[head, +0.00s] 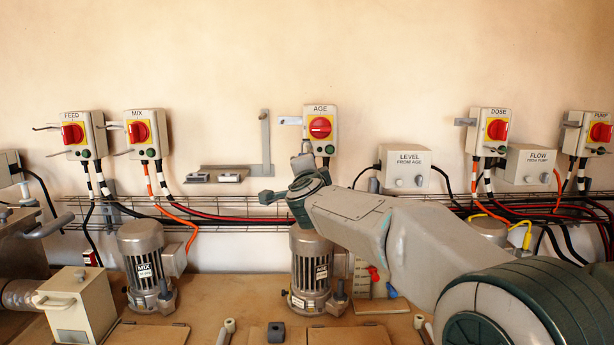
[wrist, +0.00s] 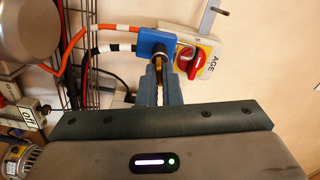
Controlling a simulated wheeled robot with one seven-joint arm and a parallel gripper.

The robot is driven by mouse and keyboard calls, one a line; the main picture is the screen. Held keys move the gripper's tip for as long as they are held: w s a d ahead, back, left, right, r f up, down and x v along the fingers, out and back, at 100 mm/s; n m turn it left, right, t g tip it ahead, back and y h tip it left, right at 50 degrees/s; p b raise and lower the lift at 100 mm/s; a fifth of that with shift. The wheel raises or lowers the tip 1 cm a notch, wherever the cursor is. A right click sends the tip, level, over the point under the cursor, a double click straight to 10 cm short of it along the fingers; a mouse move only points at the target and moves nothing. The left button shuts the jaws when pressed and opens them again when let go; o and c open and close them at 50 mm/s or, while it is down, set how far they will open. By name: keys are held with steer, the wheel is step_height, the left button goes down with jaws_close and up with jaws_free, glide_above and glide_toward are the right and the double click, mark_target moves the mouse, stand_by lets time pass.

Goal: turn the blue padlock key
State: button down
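A blue block that looks like the padlock body (wrist: 157,43) shows in the wrist view, in front of the lower part of the AGE switch box (wrist: 211,62). My gripper (wrist: 163,68) reaches up to its lower edge, its fingers close together with only a narrow gap. I cannot make out the key or whether the fingers hold it. In the head view, my gripper (head: 304,152) is at the lower left of the AGE box (head: 320,127), and my arm hides the padlock there. The red AGE handle (wrist: 192,62) is beside the padlock.
A wire cable tray (head: 225,212) with red, orange and black cables runs along the wall. An upright grey bracket (head: 265,140) stands left of the AGE box. The LEVEL box (head: 405,168) is to the right. A motor (head: 310,270) stands below my gripper.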

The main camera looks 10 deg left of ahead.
steer(key=shift+m, duration=0.6)
steer(key=c, duration=1.6)
jaws_free()
steer(key=shift+s, duration=0.1)
steer(key=b+v, duration=0.2)
steer(key=v, duration=1.1)
steer(key=shift+s, duration=0.3)
